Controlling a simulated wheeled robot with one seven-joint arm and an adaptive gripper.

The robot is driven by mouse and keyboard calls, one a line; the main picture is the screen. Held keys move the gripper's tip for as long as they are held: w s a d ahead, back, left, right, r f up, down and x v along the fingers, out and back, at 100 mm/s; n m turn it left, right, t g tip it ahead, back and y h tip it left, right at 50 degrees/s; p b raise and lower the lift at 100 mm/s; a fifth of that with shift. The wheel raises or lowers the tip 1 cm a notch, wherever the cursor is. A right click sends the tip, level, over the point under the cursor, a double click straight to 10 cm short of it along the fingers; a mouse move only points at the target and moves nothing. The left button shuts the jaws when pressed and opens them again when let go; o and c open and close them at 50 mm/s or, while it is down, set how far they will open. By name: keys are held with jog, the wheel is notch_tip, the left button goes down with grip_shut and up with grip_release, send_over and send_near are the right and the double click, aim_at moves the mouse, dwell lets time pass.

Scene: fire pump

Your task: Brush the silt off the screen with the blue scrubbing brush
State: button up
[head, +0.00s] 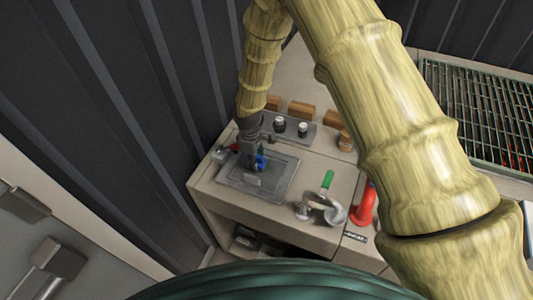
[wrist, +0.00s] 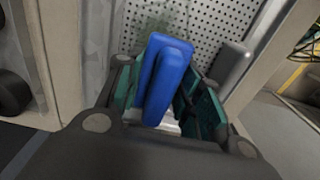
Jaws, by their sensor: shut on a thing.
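My gripper (head: 252,158) reaches down over the grey tray (head: 281,187) on the left of the counter. In the wrist view my gripper (wrist: 170,105) is shut on the blue scrubbing brush (wrist: 166,75), with its teal finger pads on both sides. The brush also shows as a small blue patch in the head view (head: 261,162). The perforated screen (wrist: 215,25) lies beyond the brush in the wrist view. A greenish-grey smear of silt (wrist: 172,17) shows on it near the brush. The brush's bristles are hidden, so I cannot tell whether they touch the screen.
A ribbed dark wall (head: 130,110) stands close on the left. A metal grating (head: 480,110) is at right.

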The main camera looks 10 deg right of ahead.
jog(key=shift+s+a+r, duration=0.1)
jog(key=shift+s+a, duration=0.1)
jog(key=shift+a, duration=0.1)
